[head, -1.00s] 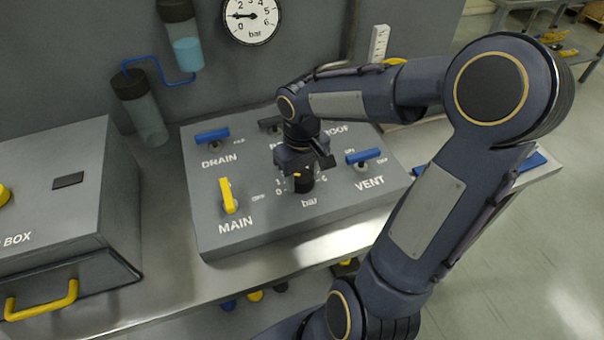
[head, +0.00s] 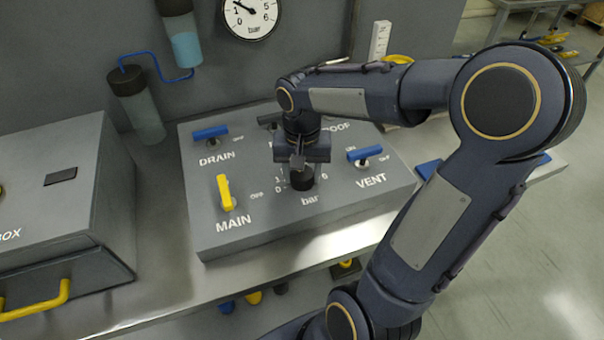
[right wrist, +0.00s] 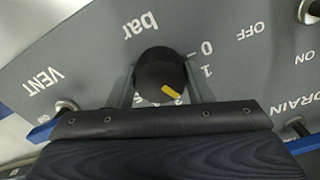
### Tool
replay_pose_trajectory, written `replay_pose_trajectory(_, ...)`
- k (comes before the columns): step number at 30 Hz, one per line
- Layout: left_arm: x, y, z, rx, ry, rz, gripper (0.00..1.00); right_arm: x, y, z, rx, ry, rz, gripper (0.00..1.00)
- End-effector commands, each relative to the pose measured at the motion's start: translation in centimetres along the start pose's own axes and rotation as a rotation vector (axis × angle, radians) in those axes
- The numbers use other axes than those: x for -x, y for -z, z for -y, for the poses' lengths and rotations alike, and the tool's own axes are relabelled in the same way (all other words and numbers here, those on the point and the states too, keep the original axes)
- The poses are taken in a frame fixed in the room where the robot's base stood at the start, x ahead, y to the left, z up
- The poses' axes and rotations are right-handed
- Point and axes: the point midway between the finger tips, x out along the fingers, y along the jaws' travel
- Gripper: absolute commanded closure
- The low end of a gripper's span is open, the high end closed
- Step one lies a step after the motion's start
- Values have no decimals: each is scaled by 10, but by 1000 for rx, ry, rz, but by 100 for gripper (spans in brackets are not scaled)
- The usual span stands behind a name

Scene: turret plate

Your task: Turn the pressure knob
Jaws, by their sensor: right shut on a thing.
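The pressure knob (head: 302,182) is a round black knob on the grey sloped panel (head: 225,238), above the "bar" label. In the right wrist view the knob (right wrist: 158,72) shows a yellow pointer mark, angled toward the scale numbers just past 1. My right gripper (head: 301,168) points down over the knob, with one finger on each side, shut on it. The round white gauge (head: 251,14) on the back wall has its needle pointing up and left; its top is cut off. My left gripper is out of view.
Around the knob stand the yellow MAIN handle (head: 225,192), blue DRAIN handle (head: 211,132) and blue VENT handle (head: 365,153). A dark handle (head: 269,119) behind is partly hidden by my arm. A grey box (head: 55,200) stands left.

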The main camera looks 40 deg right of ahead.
Motion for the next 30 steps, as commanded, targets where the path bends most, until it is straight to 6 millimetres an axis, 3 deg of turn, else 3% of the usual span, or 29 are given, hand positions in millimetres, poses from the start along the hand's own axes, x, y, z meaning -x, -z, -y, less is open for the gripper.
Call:
replay_pose_trajectory(18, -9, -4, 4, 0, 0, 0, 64, 1, 1, 0, -580, 2, -4, 76)
replay_pose_trajectory(30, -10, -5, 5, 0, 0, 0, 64, 1, 1, 0, -857, 2, -4, 76)
